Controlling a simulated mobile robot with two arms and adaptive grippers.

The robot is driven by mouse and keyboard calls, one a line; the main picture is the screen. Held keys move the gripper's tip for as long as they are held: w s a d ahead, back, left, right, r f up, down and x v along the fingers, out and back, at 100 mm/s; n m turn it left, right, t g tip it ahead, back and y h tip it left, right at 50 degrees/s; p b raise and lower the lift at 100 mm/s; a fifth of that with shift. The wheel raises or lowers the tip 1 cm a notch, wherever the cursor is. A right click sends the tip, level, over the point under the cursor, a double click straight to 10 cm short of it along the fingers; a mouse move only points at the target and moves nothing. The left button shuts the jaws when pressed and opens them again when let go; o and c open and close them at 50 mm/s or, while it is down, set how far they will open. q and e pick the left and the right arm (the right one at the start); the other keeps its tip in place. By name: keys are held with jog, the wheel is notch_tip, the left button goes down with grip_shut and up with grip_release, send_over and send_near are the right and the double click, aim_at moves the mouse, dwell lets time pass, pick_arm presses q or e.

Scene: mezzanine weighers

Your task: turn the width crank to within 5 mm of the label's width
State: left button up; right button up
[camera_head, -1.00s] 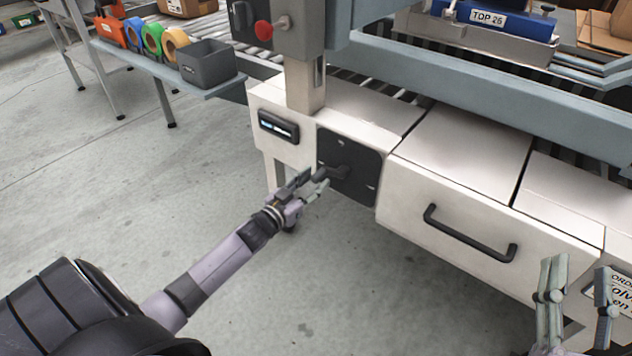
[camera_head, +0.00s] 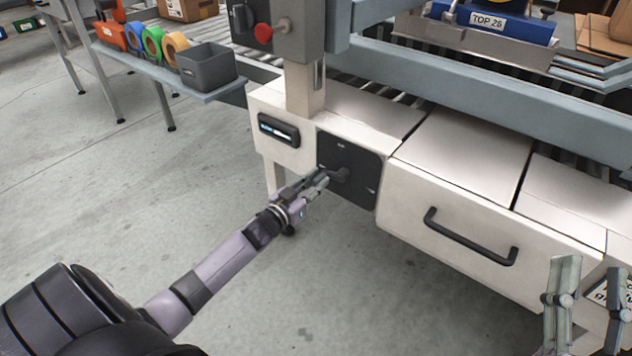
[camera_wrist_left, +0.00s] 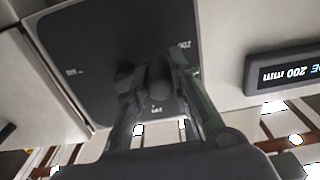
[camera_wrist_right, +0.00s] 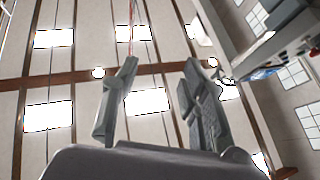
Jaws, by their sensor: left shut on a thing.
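The width crank (camera_head: 341,174) sits on a dark square plate (camera_head: 362,186) on the machine's white front, its arm pointing left. My left gripper (camera_head: 324,179) is shut on the crank's handle; in the left wrist view the handle (camera_wrist_left: 160,88) lies between the fingers, which hide part of it. My right gripper (camera_head: 590,278) is open and empty at the lower right, partly covering a printed sheet (camera_head: 599,293) whose text is unreadable now.
A drawer-like front with a black handle (camera_head: 470,238) is right of the plate. A post with a red button (camera_head: 263,33) rises above. A shelf with tape rolls and a grey bin (camera_head: 207,65) is at the upper left. Open floor (camera_head: 120,200) lies left.

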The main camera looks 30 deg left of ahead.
pick_arm(q)
grip_shut()
